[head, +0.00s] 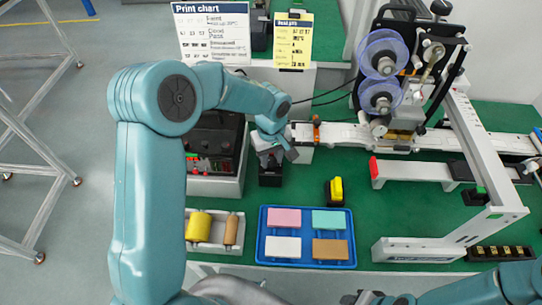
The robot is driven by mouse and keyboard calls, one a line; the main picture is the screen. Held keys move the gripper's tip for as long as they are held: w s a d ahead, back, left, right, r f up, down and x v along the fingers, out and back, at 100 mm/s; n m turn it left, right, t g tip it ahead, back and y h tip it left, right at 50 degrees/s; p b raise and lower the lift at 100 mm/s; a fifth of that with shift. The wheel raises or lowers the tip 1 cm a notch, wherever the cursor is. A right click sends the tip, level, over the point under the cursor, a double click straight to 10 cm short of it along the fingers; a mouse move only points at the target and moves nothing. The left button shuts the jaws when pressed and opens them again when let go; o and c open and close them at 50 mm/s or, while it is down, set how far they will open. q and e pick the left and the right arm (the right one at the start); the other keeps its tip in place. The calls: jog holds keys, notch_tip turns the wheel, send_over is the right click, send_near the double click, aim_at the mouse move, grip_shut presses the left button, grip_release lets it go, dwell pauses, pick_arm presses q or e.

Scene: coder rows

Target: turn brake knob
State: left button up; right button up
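The coder machine (410,70) stands at the upper right over a white conveyor rail, with two translucent blue reels, the upper one (381,53) and the lower one (381,97). Small round knobs and rollers sit beside the reels; I cannot tell which is the brake knob. My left gripper (271,158) points down over a small black block (270,177), well left of the reels. Its fingers are too small and dark to tell if they are open or touch the block. My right arm enters at the bottom right; its dark gripper end (366,298) is cut by the lower edge.
A blue tray (262,238) with coloured blocks and a holder (219,247) with two rolls lie in front. A yellow-and-black item (335,190) stands on the green bench. A white frame (480,170) blocks the right. A control box (215,186) and print chart (212,32) are left.

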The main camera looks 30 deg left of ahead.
pick_arm(q)
jog(key=shift+m, duration=0.4)
jog(key=m+b, duration=0.1)
jog(key=m, duration=0.1)
jog(key=shift+a+f+m+b, duration=0.1)
jog(key=shift+m+b, duration=0.2)
jog(key=shift+m, duration=0.1)
jog(key=shift+m+b, duration=0.45)
jog(key=shift+m, duration=2.05)
jog(key=o, duration=0.9)
jog(key=shift+w, duration=0.1)
jog(key=shift+o, duration=0.7)
